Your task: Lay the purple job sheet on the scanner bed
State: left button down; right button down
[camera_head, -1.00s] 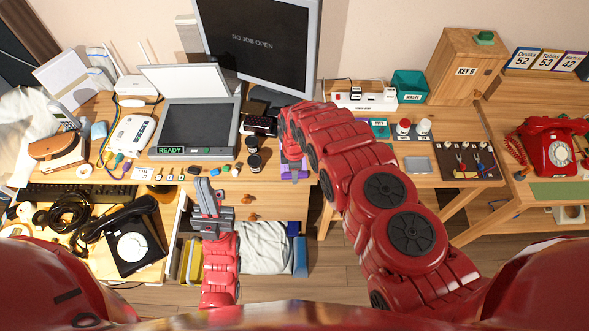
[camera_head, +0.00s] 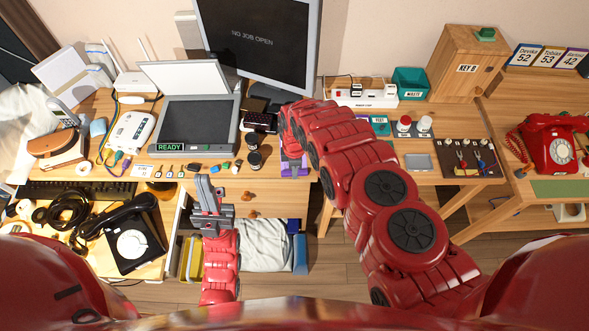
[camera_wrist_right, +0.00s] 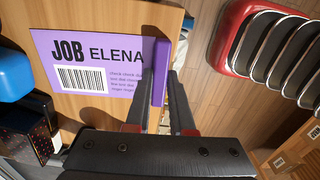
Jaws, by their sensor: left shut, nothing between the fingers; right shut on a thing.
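The purple job sheet (camera_wrist_right: 95,70), printed JOB ELENA with a barcode, lies on the wooden desk in the right wrist view. Its purple also shows in the head view (camera_head: 294,169) near the desk's front edge. My right gripper (camera_wrist_right: 170,98) is shut on the sheet's edge; in the head view its arm hides most of it. The scanner (camera_head: 195,128) stands on the desk with its lid raised, its dark bed bare and a green READY display in front. My left gripper (camera_head: 204,187) is shut and empty, before the desk's front edge and below the scanner.
A monitor (camera_head: 258,45) reading NO JOB OPEN stands behind. An open drawer (camera_head: 130,235) holding a black phone is at left. A red dial phone (camera_head: 555,148) is far right.

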jog(key=shift+w+r+p, duration=0.1)
jog(key=shift+r+p, duration=0.4)
jog(key=shift+r, duration=0.25)
jog(key=shift+r+p, duration=0.6)
jog(key=shift+r, duration=0.5)
jog(key=shift+r+p, duration=0.3)
jog(key=shift+r, duration=0.35)
